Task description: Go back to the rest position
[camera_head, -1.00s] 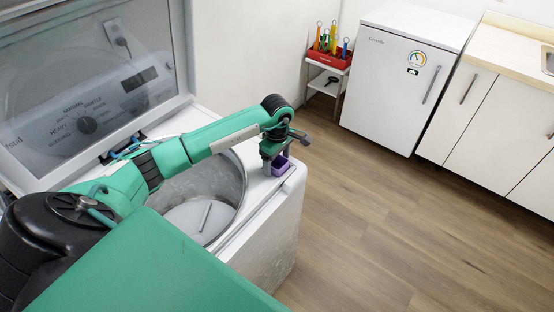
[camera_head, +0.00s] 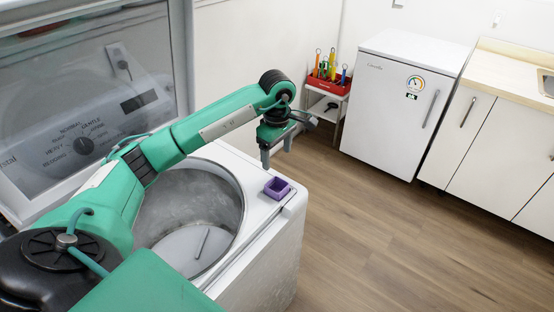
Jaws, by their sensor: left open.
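My left arm reaches in from the left over an open top-loading washing machine. My left gripper (camera_head: 275,155) is open and empty, pointing down above the machine's right rim. A small purple open box (camera_head: 278,188) stands on the white top of the washing machine (camera_head: 262,210), just below the gripper and apart from it. My right gripper does not show in this view.
The round drum (camera_head: 190,215) is open, with its glass lid (camera_head: 90,60) raised behind my arm. A red rack of tools (camera_head: 328,86) sits on a small shelf. A white fridge (camera_head: 395,100) and cabinets stand at the right. The wooden floor (camera_head: 400,240) is clear.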

